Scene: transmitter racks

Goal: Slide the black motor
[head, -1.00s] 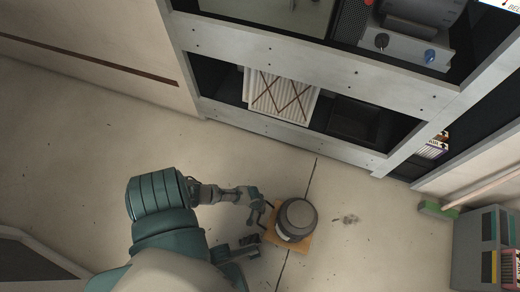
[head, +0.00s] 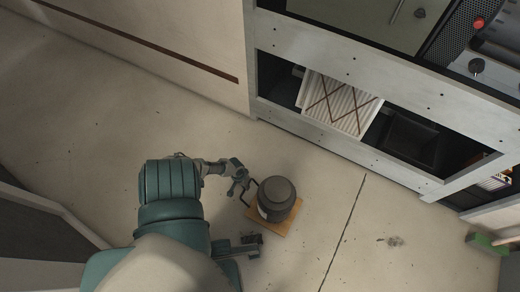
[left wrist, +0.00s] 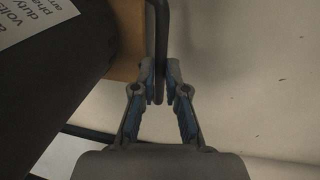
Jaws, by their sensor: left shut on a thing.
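The black motor (head: 277,192), a dark drum with a pale label on its side, stands on a square wooden board (head: 288,222) on the floor. A thin black handle (head: 251,185) rises at its left side. My left gripper (head: 240,181) is at this handle, left of the motor. In the left wrist view, the gripper's fingertips (left wrist: 160,78) are closed around the black handle bar (left wrist: 161,35). The motor's dark side with printed label (left wrist: 35,20) fills the upper left there, beside the board's edge (left wrist: 126,40).
A grey rack (head: 345,150) stands beyond the motor, holding a ribbed white panel (head: 338,103) in its low bay. A green block (head: 487,243) lies at the far right. Bare floor with a dark seam (head: 345,230) lies right of the motor.

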